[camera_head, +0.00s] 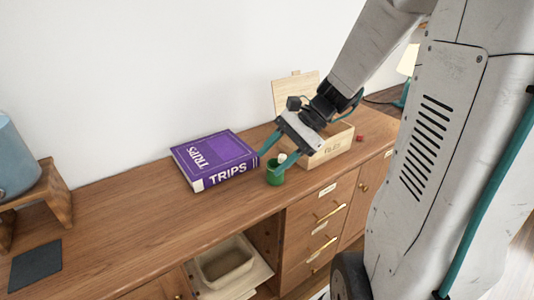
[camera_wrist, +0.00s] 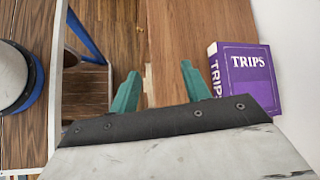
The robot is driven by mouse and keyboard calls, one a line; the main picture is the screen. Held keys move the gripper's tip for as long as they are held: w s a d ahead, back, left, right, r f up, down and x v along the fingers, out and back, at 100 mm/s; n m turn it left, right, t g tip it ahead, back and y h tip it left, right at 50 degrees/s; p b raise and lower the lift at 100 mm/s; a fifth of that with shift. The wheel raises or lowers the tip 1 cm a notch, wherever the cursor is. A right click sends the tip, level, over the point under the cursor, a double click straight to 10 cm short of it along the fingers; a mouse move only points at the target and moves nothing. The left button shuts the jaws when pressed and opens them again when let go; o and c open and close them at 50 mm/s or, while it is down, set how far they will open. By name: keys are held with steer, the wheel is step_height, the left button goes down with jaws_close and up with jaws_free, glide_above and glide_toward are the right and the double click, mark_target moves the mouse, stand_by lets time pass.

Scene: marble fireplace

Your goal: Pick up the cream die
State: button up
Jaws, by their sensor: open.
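A small cream block, which looks like the cream die (camera_head: 282,157), shows between the fingers of my gripper (camera_head: 271,162) in the head view, just above a green cup-like object (camera_head: 274,176). Whether the die rests in the cup or apart from it, I cannot tell. My gripper points down with its teal fingers spread. In the wrist view my gripper (camera_wrist: 158,82) is also open, with a pale patch between the fingers that I cannot identify for sure. The fingers partly hide the cup.
A purple TRIPS book (camera_head: 215,158) lies just left of my gripper. The wooden cabinet top (camera_head: 130,220) is clear left of centre, near a dark flat square (camera_head: 35,266).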

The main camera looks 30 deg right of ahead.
steer(key=w+d+f+m+t+y, duration=0.1)
steer(key=w+d+f+m+t, duration=0.3)
steer(key=d+m, duration=0.3)
steer(key=m+t, duration=0.4)
steer(key=m, duration=0.1)
glide_toward(285, 156)
steer(key=w+a, duration=0.2)
steer(key=shift+h, duration=0.4)
steer(key=x, duration=0.7)
steer(key=shift+s+a+f, duration=0.1)
steer(key=shift+a+f, duration=0.05)
steer(key=shift+f, duration=0.2)
steer(key=shift+c, duration=0.4)
jaws_close()
